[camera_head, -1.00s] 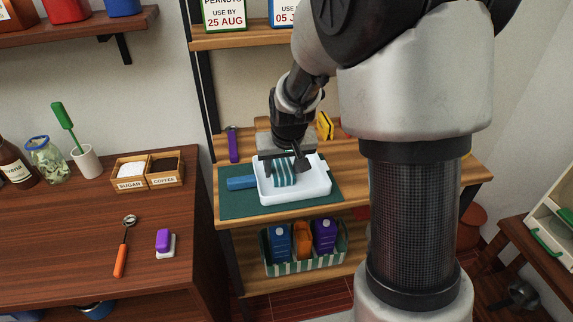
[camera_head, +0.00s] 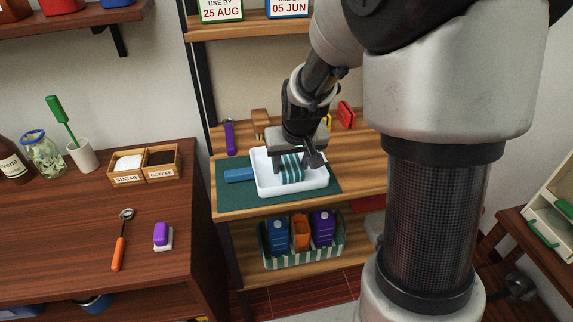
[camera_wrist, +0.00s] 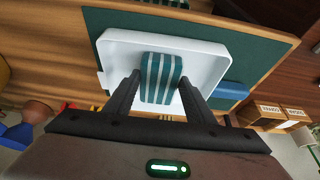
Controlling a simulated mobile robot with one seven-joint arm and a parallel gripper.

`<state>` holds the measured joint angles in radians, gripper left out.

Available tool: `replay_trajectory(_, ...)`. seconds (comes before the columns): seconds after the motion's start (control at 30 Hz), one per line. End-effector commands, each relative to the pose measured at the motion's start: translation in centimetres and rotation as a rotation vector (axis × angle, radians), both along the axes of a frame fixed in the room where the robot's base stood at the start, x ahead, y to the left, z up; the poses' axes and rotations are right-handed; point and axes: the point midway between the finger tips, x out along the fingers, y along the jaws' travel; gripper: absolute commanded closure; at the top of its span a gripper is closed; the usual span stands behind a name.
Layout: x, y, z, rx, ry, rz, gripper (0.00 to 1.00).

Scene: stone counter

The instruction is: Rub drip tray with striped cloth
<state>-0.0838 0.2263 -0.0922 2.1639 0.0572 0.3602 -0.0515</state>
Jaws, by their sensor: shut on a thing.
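The white drip tray (camera_head: 262,183) lies on a green mat on the wooden shelf; it also shows in the wrist view (camera_wrist: 215,62). The teal and white striped cloth (camera_head: 290,174) is inside the tray, and it also shows in the wrist view (camera_wrist: 160,78). My gripper (camera_head: 293,160) is above the tray with its fingers down in it. In the wrist view, my gripper (camera_wrist: 158,90) has one finger on each side of the cloth and is shut on it. The cloth's underside is hidden, so its contact with the tray floor cannot be seen.
A blue block (camera_head: 239,175) sits left of the tray on the green mat (camera_head: 235,203). Behind stand a purple item (camera_head: 230,138) and a red item (camera_head: 346,115). A striped bin with cartons (camera_head: 303,255) is on the shelf below. The dark counter (camera_head: 70,240) is at left.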

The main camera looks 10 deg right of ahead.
Motion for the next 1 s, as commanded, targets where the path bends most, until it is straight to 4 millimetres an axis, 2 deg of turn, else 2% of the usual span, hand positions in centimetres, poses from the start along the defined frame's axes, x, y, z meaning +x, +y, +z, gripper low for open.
replay_trajectory(0.33,0.1,0.0,0.8,0.0,-0.002,0.0,0.69)
replay_trajectory(1.0,0.1,0.0,7.6,0.0,-0.002,0.0,0.69)
